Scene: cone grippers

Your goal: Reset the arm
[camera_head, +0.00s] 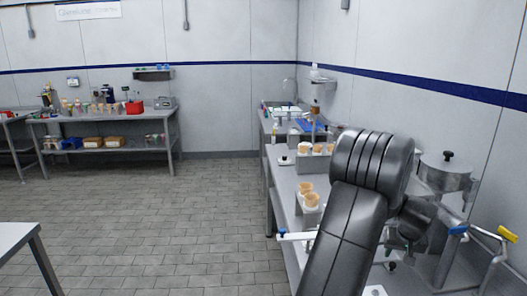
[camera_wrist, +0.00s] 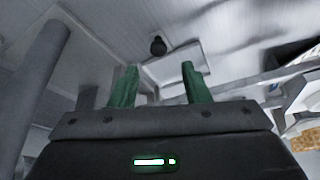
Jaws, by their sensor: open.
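My arm rises over the right-hand counter in the head view and hides part of it. In the wrist view my gripper (camera_wrist: 156,88) shows two green fingers standing apart with nothing between them. Past the fingertips is a pale surface with a round black knob (camera_wrist: 158,46). In the head view the gripper end is mostly hidden behind my arm.
A steel counter (camera_head: 284,189) runs along the right wall, holding cones (camera_head: 307,189) in a holder. A metal pot (camera_head: 446,172) and blue and yellow valve handles (camera_head: 507,233) stand right of my arm. A stocked workbench (camera_head: 150,117) is at the back left. The tiled floor (camera_head: 150,220) is clear.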

